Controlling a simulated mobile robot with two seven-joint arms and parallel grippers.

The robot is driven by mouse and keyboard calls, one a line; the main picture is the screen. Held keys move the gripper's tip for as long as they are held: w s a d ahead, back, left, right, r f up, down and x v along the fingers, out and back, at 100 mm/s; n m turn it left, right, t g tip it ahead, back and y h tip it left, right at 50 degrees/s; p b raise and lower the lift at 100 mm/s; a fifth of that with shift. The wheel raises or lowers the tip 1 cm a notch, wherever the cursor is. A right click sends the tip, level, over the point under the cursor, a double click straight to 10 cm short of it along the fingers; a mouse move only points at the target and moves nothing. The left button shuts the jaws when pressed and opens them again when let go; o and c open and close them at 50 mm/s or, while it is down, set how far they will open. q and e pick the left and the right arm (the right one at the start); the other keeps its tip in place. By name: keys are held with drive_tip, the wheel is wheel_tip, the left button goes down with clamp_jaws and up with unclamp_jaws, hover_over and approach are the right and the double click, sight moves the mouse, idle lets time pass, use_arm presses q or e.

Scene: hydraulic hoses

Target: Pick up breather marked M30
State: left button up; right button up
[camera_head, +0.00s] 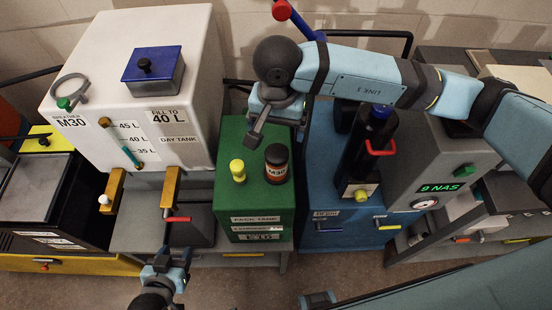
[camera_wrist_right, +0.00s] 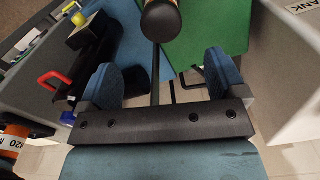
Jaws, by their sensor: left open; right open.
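A dark cylinder with an orange-brown label band, the breather (camera_head: 277,163), stands upright on the green pack tank (camera_head: 228,190). Its marking is small but looks like M30. My right gripper (camera_head: 266,128) is open and empty, above the tank's back part, just behind and apart from the breather. In the right wrist view a dark round-topped cylinder with a tan band (camera_wrist_right: 161,18) lies beyond the open fingers (camera_wrist_right: 160,80); I cannot tell for sure that it is the same breather. My left gripper (camera_head: 173,243) is open, low in front of the grey bench.
A yellow cap (camera_head: 237,170) stands close left of the breather. The white day tank (camera_head: 185,60), lettered BREATHER M30, rises at left. A blue unit (camera_head: 330,225) with a tall black cylinder (camera_head: 362,150) stands at right. An orange-banded M20 part (camera_wrist_right: 14,148) shows in the wrist view.

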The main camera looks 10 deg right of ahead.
sight(277, 153)
wheel_tip(277, 153, down, 7)
drive_tip(key=shift+r+p, duration=0.2)
drive_tip(key=shift+p, duration=0.35)
wheel_tip(277, 153, down, 4)
drive_tip(key=shift+p, duration=1.05)
drive_tip(key=shift+f, duration=0.7)
drive_tip(key=c, duration=1.1)
drive_tip(key=shift+r, duration=0.15)
drive_tip(key=shift+c, duration=0.2)
